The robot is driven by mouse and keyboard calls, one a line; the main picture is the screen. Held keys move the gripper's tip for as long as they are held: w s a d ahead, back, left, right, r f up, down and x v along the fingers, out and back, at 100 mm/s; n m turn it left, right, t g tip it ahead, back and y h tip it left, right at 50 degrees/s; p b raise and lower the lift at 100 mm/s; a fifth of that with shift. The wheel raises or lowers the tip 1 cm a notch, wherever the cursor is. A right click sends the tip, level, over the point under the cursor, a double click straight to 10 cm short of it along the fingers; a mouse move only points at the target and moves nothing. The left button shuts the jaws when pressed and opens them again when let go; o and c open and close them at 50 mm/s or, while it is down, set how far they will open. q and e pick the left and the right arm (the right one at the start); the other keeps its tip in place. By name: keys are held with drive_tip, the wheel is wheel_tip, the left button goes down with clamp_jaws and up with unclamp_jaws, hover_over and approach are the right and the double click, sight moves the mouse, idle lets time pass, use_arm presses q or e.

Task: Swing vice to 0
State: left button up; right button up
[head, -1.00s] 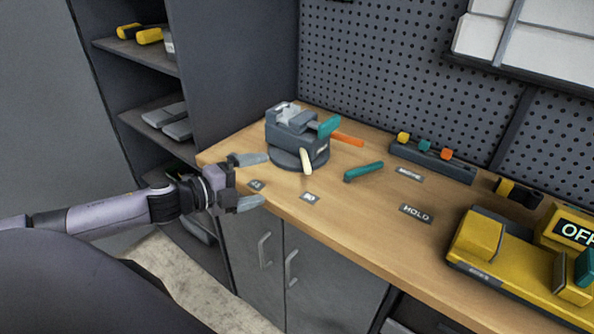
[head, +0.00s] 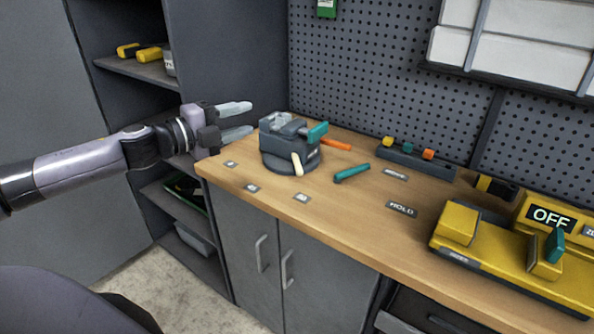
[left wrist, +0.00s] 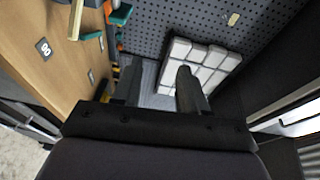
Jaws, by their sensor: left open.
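The grey vice (head: 287,145) stands on a round base at the left end of the wooden workbench. It has a teal handle (head: 317,132) and a cream lever (head: 297,164) pointing toward the front edge. Small labels lie on the bench before it, one reading 90 or similar (head: 302,198), a middle one (head: 252,188) and a left one (head: 231,163); I cannot read them surely. My left gripper (head: 240,120) is open and empty, left of the vice and apart from it. Its fingers also show in the left wrist view (left wrist: 158,88). My right gripper is not in view.
A teal-handled tool (head: 352,173) and an orange one (head: 336,145) lie right of the vice. A grey rack (head: 415,160) stands behind. A yellow machine (head: 495,250) marked OFF fills the right end. A dark shelf unit (head: 135,70) stands at the left.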

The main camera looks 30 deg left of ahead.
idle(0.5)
use_arm(q)
drive_tip(key=s+d+f+n+y, duration=0.1)
drive_tip(key=s+d+f+n, duration=0.15)
drive_tip(key=f, duration=0.45)
drive_tip(key=s+d+f+n+g, duration=0.1)
drive_tip(key=s+d+f+n, duration=0.1)
drive_tip(key=f+n, duration=0.35)
drive_tip(key=s+d+f+n+y, duration=0.1)
drive_tip(key=s+d+f, duration=0.15)
drive_tip(key=f, duration=0.65)
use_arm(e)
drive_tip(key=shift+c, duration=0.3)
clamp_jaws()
use_arm(q)
drive_tip(key=s+d+f+n+g+y, duration=0.2)
drive_tip(key=s+d+f+n+g, duration=0.2)
drive_tip(key=s+d+f+n, duration=0.6)
drive_tip(key=s+d+f, duration=0.3)
drive_tip(key=s+f, duration=0.2)
drive_tip(key=shift+s+d+g, duration=0.25)
drive_tip(key=shift+s+g, duration=0.15)
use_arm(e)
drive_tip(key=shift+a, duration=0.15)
